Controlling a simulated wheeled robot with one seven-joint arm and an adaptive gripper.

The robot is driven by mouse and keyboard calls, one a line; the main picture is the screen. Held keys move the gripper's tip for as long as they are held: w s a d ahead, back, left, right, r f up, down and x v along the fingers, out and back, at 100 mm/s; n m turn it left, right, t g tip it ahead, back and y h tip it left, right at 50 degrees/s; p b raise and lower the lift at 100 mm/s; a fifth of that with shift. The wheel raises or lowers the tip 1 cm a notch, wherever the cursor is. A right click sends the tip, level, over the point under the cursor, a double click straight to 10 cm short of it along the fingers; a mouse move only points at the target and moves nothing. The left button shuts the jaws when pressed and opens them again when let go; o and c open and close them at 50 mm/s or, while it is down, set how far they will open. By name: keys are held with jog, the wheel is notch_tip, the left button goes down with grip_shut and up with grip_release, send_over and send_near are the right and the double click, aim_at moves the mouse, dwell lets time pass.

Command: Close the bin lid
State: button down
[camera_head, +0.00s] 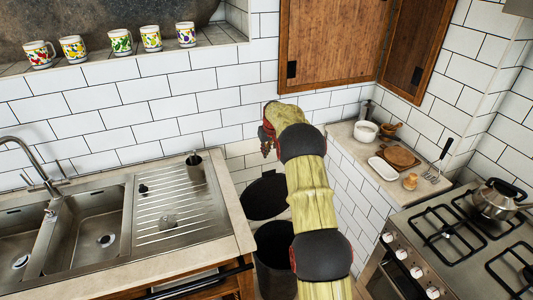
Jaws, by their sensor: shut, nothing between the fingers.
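The black bin (264,272) stands on the floor in the gap between the sink counter and the tiled side wall. Its black lid (262,198) is up, tilted back behind the bin opening. My arm hides the right part of the bin and of the lid. My gripper (267,145) is beyond and above the lid, near the tiled back wall, and looks apart from the lid. It is small and partly hidden by my wrist, and it is shut with nothing in it.
The sink counter (228,222) edges the gap on the left. A gas stove (455,250) and a ledge with a wooden board (402,157) and bowls are on the right. A wooden cabinet (330,45) hangs above my gripper. Several mugs stand on the upper left shelf.

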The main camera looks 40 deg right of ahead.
notch_tip(320, 180, down, 6)
jog(key=s+b, duration=0.1)
jog(key=b, duration=0.1)
jog(key=shift+s+a+f, duration=0.15)
jog(key=shift+s+f, duration=0.1)
jog(key=shift+s, duration=0.1)
dwell(0.3)
jog(key=shift+s+f, duration=0.1)
